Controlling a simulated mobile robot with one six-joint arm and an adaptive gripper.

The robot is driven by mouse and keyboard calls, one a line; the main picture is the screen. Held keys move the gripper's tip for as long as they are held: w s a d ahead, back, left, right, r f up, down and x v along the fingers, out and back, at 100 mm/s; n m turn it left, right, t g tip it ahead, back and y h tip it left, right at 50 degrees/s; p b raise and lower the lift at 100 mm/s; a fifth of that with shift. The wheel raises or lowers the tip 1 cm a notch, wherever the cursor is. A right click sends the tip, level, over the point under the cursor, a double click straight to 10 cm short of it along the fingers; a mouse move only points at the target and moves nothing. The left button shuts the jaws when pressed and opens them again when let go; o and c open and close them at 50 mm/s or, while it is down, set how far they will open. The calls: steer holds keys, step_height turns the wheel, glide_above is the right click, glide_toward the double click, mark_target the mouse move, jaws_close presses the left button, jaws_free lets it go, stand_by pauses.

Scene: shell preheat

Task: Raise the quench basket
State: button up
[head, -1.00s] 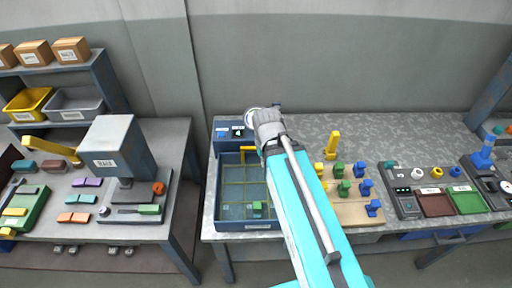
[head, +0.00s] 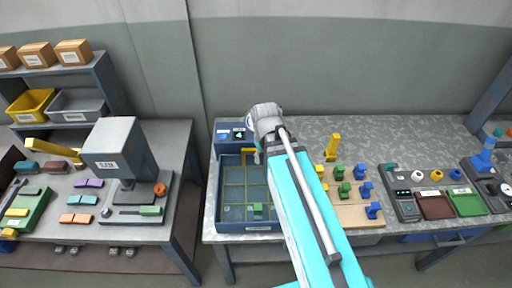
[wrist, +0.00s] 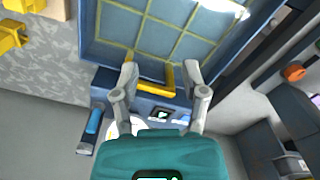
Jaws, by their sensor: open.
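The quench basket is a yellow wire grid (head: 234,186) in a dark blue tank (head: 249,227) at the near left of the middle bench. Its yellow handle (head: 250,151) stands at the back edge, partly hidden by my arm. A small green piece (head: 257,211) sits in the basket near the front. In the wrist view, the yellow handle (wrist: 166,84) lies between the fingertips of my gripper (wrist: 161,76), which is open with a finger apart on each side. The grid (wrist: 150,38) shows beyond it.
A control panel with a small display (head: 239,134) stands behind the tank. A wooden board (head: 350,213) with coloured pegs is to its right. A grey press (head: 117,150) stands on the left bench, across a gap.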

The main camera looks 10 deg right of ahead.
steer(key=w+r+n+p, duration=0.3)
steer(key=w+r+n, duration=0.1)
steer(key=w+n, duration=0.9)
steer(key=shift+p, duration=0.3)
steer(key=shift+f, duration=0.15)
step_height(320, 180, down, 14)
steer(key=b, duration=1.3)
steer(key=shift+r+b, duration=0.2)
steer(key=shift+b, duration=0.2)
jaws_close()
